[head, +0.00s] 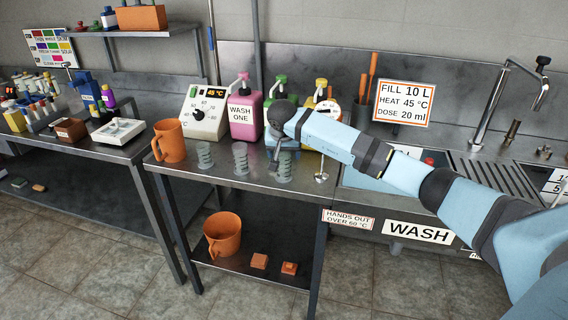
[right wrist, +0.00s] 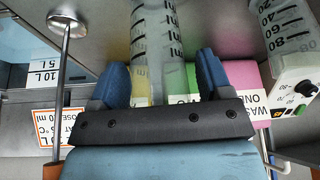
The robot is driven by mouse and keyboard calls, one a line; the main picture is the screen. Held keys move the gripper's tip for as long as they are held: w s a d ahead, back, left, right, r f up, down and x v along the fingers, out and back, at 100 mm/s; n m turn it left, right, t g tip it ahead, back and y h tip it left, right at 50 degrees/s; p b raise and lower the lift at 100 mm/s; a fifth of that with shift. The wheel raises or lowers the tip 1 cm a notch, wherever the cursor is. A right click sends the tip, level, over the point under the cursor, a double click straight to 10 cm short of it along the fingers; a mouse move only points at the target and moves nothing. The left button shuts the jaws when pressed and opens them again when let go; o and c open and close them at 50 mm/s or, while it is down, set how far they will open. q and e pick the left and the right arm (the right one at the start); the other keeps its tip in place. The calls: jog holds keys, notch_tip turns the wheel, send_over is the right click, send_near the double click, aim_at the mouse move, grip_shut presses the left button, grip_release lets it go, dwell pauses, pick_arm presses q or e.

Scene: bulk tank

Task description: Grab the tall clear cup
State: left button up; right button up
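Several clear graduated cups stand on the steel table: a left one (head: 205,155), a middle one (head: 240,158) and a right one (head: 284,168). The right one looks tallest, partly hidden by my right gripper. My right gripper (head: 283,146) points down over it from behind. In the right wrist view, a clear cup with black marks (right wrist: 158,40) stands between the two blue fingers of my right gripper (right wrist: 162,80). The fingers are spread, with a visible gap on the right side; contact on the left is unclear. My left gripper is not in view.
A metal rod with a disc foot (head: 321,177) stands right of the cups. An orange jug (head: 170,141) is at the left edge. A dial box (head: 204,112) and pink bottle (head: 244,116) stand behind. The sink (head: 360,178) lies to the right. The table's front strip is clear.

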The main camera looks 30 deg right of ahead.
jog(key=c, duration=0.8)
jog(key=shift+o, duration=0.2)
jog(key=shift+r, duration=0.1)
